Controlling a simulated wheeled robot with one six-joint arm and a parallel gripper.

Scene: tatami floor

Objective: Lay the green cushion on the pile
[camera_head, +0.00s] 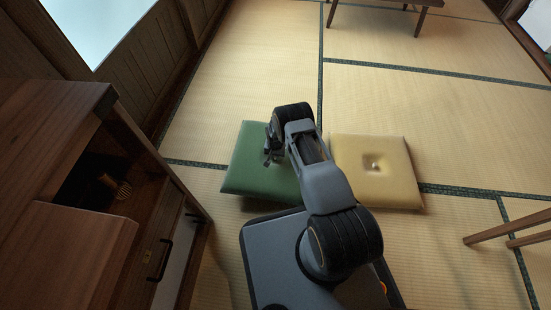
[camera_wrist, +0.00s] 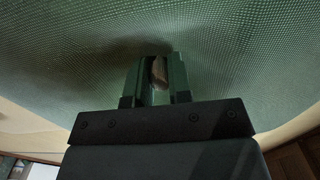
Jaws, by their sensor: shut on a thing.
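The green cushion (camera_head: 250,162) is left of the yellow cushion in the head view, beside my base. Its woven green surface (camera_wrist: 240,60) fills most of the wrist view. My gripper (camera_head: 270,157) is over the cushion's right part. In the wrist view its fingers (camera_wrist: 159,75) are shut on the green cushion, with a small pale spot between them. I cannot tell how far the cushion is off the floor. The yellow cushion (camera_head: 395,185) lies flat on the tatami, with a dimple and small tuft at its centre. My arm hides the green cushion's right edge.
A wooden cabinet (camera_head: 75,240) with an open compartment and a dark handle stands close on the left. A low wooden table (camera_head: 385,5) is at the far top. Wooden legs (camera_head: 510,230) show at the right edge. Tatami beyond the cushions is clear.

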